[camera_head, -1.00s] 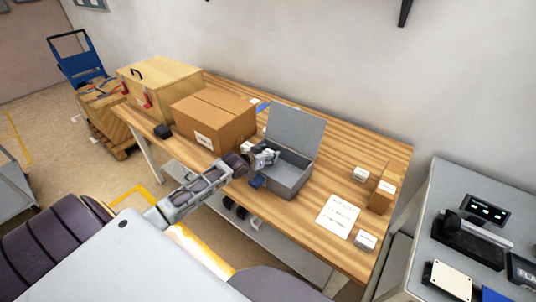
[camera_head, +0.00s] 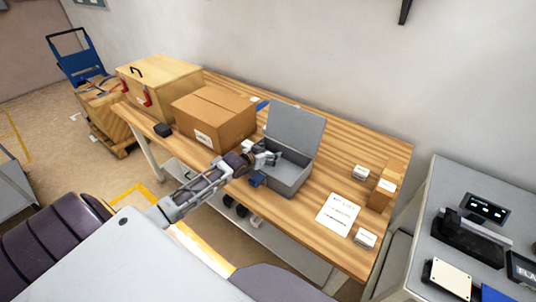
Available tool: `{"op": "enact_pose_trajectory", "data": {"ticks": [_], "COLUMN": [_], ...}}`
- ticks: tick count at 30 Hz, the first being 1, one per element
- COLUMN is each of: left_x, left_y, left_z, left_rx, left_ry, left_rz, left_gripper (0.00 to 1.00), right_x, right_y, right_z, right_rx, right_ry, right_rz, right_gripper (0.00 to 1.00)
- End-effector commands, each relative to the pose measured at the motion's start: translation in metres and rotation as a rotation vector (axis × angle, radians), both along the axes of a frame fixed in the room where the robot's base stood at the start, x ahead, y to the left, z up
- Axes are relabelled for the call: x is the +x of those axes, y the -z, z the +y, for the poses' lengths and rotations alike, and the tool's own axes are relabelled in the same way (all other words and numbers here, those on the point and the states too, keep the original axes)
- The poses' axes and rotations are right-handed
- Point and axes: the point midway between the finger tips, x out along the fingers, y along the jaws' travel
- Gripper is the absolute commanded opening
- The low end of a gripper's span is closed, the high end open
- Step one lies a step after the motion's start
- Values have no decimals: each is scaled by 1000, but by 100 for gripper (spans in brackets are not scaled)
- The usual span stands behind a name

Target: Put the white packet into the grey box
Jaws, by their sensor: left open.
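The grey box (camera_head: 289,182) stands on the wooden table with its lid (camera_head: 295,132) raised at the back. My left gripper (camera_head: 272,157) is open at the box's left rim, partly in front of its opening. A small white item (camera_head: 247,145), which may be the white packet, shows just behind my gripper, between the cardboard box and the grey box. My gripper partly hides it, and I cannot tell whether they touch. Other small white packs (camera_head: 360,173) lie on the right of the table. My right gripper is not in view.
A cardboard box (camera_head: 214,115) and a wooden case (camera_head: 160,80) stand left of the grey box. A small blue object (camera_head: 257,179) lies by its front left corner. A white sheet (camera_head: 338,214) lies on the right, near a brown carton (camera_head: 383,194).

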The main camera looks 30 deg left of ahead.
Motion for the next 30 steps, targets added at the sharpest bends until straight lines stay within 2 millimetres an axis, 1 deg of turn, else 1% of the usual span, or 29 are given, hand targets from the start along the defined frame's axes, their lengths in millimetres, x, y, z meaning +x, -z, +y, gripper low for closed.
{"op": "enact_pose_trajectory", "data": {"ticks": [5,11,20,30], "left_x": [0,0,-18,-41], "left_y": [-1,-12,-20,-31], "left_z": [0,0,1,4], "left_rx": [0,0,0,0], "left_ry": [0,1,1,0], "left_rz": [1,0,1,2], "left_gripper": [75,75,75,75], "right_x": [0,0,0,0], "right_y": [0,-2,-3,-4], "right_z": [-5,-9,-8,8], "right_rx": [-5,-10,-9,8], "right_ry": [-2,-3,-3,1], "right_rz": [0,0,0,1], "right_gripper": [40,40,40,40]}}
